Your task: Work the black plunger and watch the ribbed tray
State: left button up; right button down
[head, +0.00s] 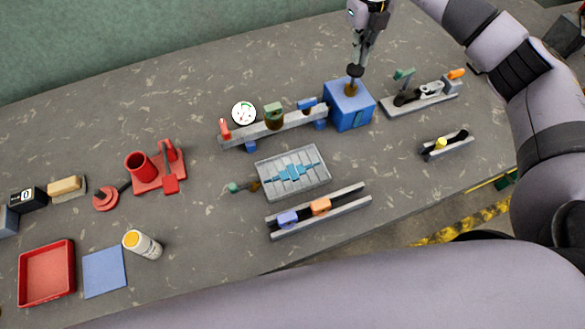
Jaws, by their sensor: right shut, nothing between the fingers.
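The black plunger (355,71) stands on a brass-coloured stem on top of a blue box (348,109), right of the middle of the head view. My right gripper (359,61) is shut and empty, pointing down directly over the plunger's knob. Its tips are at or just above the knob; I cannot tell whether they touch. The ribbed tray (265,179) is a pale grey tray with ribs, lying below and left of the blue box. My left gripper is not in view.
A grey rail (290,125) with a dial (243,113) stands left of the box. A clamp fixture (420,97) stands to its right. A two-rail slide (338,208) lies below the tray. Red parts (157,168) and a red tray (47,272) are at left.

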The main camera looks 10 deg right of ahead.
aim_at(356, 68)
jog(key=shift+f, duration=0.2)
jog(key=shift+f+b, duration=1.75)
jog(key=shift+f, duration=0.8)
jog(key=shift+r+p, duration=2.55)
jog(key=shift+r, duration=1.4)
